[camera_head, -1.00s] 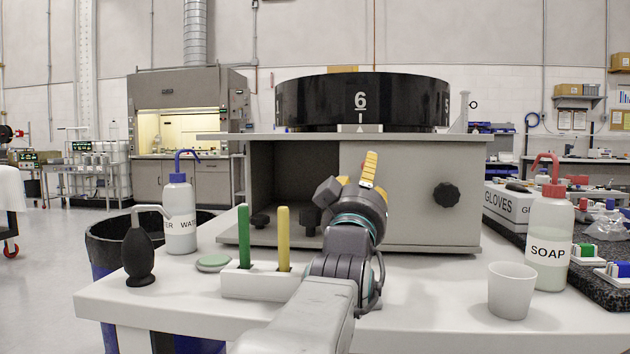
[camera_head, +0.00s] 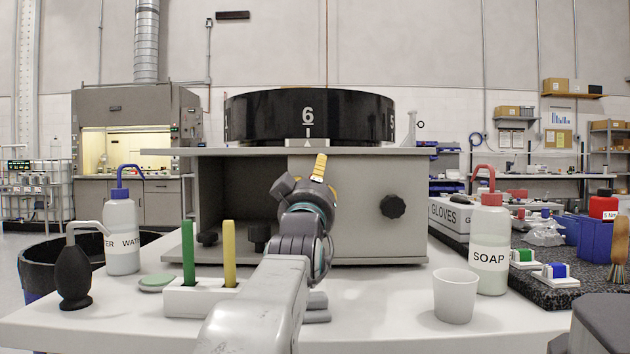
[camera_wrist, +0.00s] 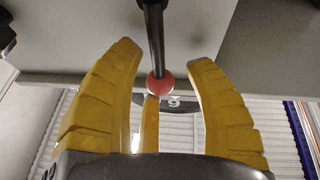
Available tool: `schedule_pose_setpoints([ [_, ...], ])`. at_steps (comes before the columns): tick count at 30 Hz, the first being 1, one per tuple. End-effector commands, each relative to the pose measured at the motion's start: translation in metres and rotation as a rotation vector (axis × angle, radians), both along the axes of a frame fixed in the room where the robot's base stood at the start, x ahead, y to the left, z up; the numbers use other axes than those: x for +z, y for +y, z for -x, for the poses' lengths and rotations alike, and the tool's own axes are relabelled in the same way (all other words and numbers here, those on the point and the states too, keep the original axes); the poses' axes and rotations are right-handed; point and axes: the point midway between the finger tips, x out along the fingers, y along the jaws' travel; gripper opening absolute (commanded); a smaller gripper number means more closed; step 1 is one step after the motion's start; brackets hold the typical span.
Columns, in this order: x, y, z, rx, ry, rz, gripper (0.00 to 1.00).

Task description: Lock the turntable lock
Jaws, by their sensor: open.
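The black turntable (camera_head: 307,116), marked 6 at the front, sits on a grey box (camera_head: 360,190) with a wide top plate. In the wrist view, a dark rod (camera_wrist: 154,30) ends in a red ball (camera_wrist: 160,86), which looks like the lock's lever. My gripper (camera_head: 319,167) is in front of the box, just below the plate edge. In the wrist view my gripper (camera_wrist: 163,62) is open, with its yellow fingers around the ball and rod. Whether any finger touches the ball is not clear. The lever is hidden behind my gripper in the head view.
A black knob (camera_head: 393,206) is on the box front, right of my gripper. On the white table (camera_head: 390,315) stand a green and yellow stick holder (camera_head: 195,298), a white cup (camera_head: 455,295), a soap bottle (camera_head: 489,245) and a water bottle (camera_head: 122,235).

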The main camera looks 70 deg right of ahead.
Motion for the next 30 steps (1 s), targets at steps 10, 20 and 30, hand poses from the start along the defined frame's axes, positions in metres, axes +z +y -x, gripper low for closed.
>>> schedule_pose_setpoints([
  [10,-0.0001,0.0001,0.0,0.0,0.0,0.0,0.35],
  [20,-0.0001,0.0002,0.0,0.0,0.0,0.0,0.06],
  [30,0.0007,0.0025,-0.0002,0.0,0.003,0.002,0.0],
])
